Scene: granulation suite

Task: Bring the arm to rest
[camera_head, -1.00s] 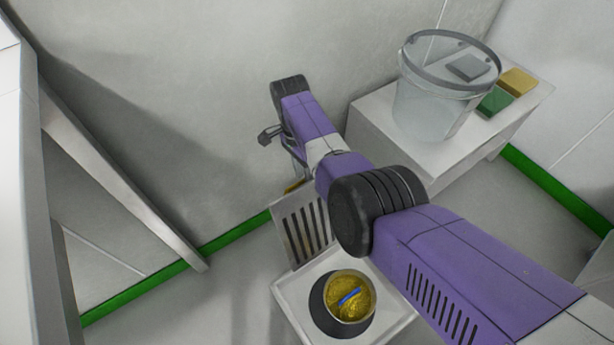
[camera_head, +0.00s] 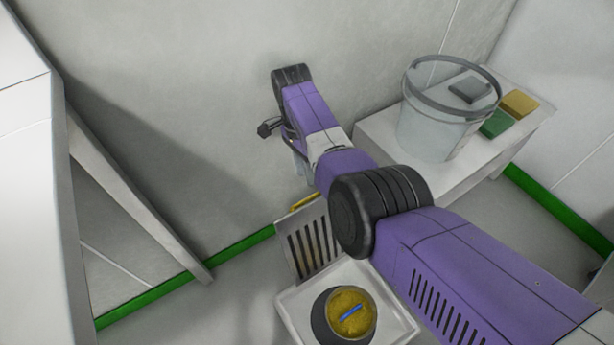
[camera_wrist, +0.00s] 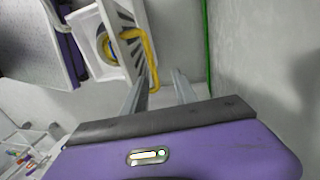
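My purple arm (camera_head: 470,260) reaches out from the lower right toward the wall. Its wrist is at the upper middle of the head view. In the wrist view my gripper (camera_wrist: 160,74) has two grey fingers standing apart with nothing between them. In the head view the fingers are mostly hidden behind the wrist. A white tray (camera_head: 292,308) lies below the arm, with a pot (camera_head: 350,314) of yellow material and a blue bar on it. A slotted panel (camera_head: 310,242) stands at the tray's back edge, with a yellow bar (camera_wrist: 150,52) near it.
A white table (camera_head: 375,140) at right bears a clear bucket (camera_head: 430,130) with a grey lid-like block, and green (camera_head: 497,123) and yellow (camera_head: 519,103) blocks. A grey wall with green skirting (camera_head: 150,289) stands close behind the arm. A white slanted structure (camera_head: 35,170) fills the left side.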

